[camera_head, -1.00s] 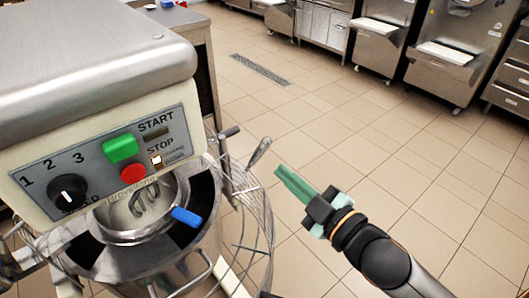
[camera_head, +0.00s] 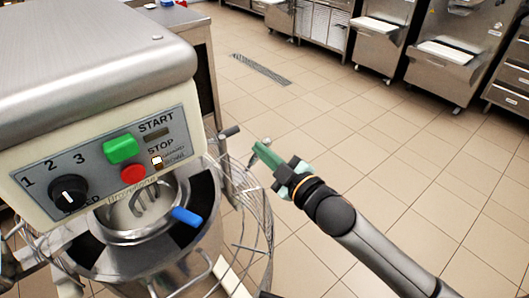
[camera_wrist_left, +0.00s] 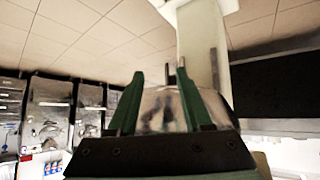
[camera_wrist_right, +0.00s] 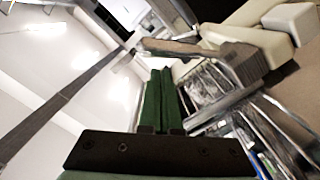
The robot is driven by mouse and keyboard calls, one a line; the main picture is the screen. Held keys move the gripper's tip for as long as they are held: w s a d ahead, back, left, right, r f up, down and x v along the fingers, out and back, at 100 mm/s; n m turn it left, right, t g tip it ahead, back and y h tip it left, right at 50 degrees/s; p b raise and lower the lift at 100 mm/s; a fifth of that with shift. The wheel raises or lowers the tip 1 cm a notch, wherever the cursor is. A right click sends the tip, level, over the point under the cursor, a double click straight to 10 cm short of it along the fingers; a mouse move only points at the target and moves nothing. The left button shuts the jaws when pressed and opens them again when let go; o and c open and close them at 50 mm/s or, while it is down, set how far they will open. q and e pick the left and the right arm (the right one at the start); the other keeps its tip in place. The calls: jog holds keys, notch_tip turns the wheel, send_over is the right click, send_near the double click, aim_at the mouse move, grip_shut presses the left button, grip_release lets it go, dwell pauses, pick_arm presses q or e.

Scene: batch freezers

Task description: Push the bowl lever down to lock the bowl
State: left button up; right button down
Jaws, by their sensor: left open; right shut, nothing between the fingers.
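The mixer's steel bowl (camera_head: 188,270) sits under the mixer head in the head view. A metal lever (camera_head: 252,161) rises beside the wire guard to the right of the bowl, mostly hidden behind my right gripper's fingers. My right gripper (camera_head: 258,147) is shut and empty, its green fingertips at the lever's upper part; I cannot tell whether they touch. In the right wrist view its fingers (camera_wrist_right: 160,72) are pressed together, with metal bars close by on the right.
The mixer head carries a control panel (camera_head: 110,155) with green and red buttons and a black knob. The wire guard (camera_head: 262,225) curves around the bowl's right side. A black-ended handle (camera_head: 229,132) stands left of the lever. Tiled floor (camera_head: 400,170) on the right is clear.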

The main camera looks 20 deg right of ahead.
pick_arm(q)
jog(key=shift+w+d+r, duration=0.1)
jog(key=shift+w+r, duration=0.2)
jog(key=shift+w, duration=0.15)
pick_arm(e)
jog(key=shift+w+d+f, duration=0.15)
jog(key=shift+d+f, duration=0.05)
jog(key=shift+f, duration=0.05)
pick_arm(q)
jog(key=shift+r, duration=0.15)
pick_arm(e)
jog(key=shift+d, duration=0.1)
pick_arm(q)
jog(key=shift+s+p, duration=0.4)
pick_arm(e)
jog(key=shift+w+d+f+m, duration=0.15)
jog(key=shift+d+f+m, duration=0.15)
jog(key=shift+m, duration=0.3)
pick_arm(q)
jog(key=shift+s+a+r+p, duration=0.25)
jog(key=shift+a+r+p, duration=0.6)
jog(key=shift+p, duration=0.6)
pick_arm(e)
jog(key=w+d+f+m, duration=0.1)
jog(key=d+f+m, duration=0.2)
jog(key=f+m, duration=0.4)
jog(key=shift+m+g+y, duration=0.3)
jog(key=shift+m+y, duration=0.1)
jog(key=shift+m, duration=1.3)
